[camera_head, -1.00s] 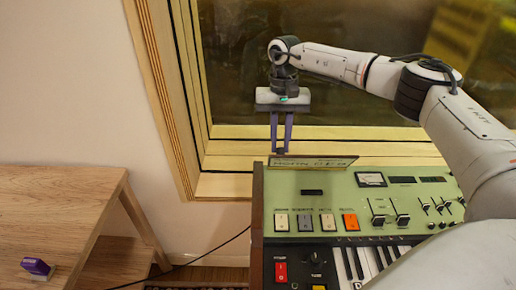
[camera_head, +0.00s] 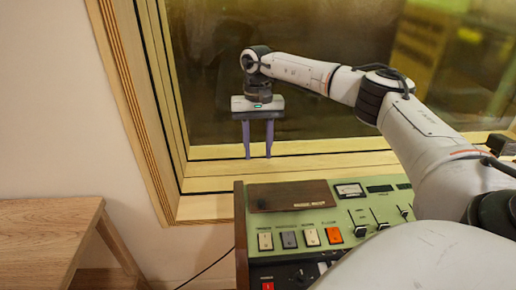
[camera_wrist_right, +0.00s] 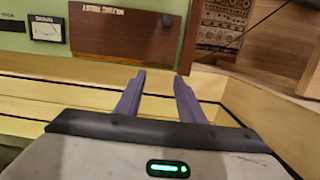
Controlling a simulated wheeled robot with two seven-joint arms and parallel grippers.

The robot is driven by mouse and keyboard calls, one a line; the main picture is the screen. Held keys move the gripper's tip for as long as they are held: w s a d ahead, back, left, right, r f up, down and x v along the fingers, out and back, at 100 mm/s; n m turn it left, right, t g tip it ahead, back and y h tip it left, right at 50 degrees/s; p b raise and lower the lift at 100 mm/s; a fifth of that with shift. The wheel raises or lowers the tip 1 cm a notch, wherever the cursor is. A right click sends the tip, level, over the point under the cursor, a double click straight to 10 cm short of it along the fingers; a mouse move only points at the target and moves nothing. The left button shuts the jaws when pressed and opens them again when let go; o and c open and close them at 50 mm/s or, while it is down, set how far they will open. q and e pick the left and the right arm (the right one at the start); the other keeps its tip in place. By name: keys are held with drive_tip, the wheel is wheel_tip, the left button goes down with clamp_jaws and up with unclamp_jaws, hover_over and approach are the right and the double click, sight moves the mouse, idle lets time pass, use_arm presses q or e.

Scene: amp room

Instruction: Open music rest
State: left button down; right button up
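The music rest is a dark brown wooden panel (camera_head: 290,196) at the back left of the green keyboard instrument (camera_head: 290,219). It seems to lie over the green top with its broad face showing; I cannot tell its exact tilt. In the right wrist view, the music rest (camera_wrist_right: 125,35) carries pale lettering near its top. My right gripper (camera_head: 257,156) points down behind the instrument, apart from the rest, over the window ledge. Its purple fingers are apart and empty; the right wrist view also shows this gripper (camera_wrist_right: 162,73) open. My left gripper is out of view.
A window with a wooden frame (camera_head: 325,165) stands right behind the instrument, close to my right gripper. A wooden table (camera_head: 45,225) stands at the left, with a gap before the instrument. My right arm reaches over the instrument's right side.

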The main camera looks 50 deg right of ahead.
wheel_tip(320, 180, up, 8)
drive_tip(key=shift+w+d+f, duration=0.2)
drive_tip(key=shift+w+d, duration=0.15)
drive_tip(key=shift+w, duration=0.05)
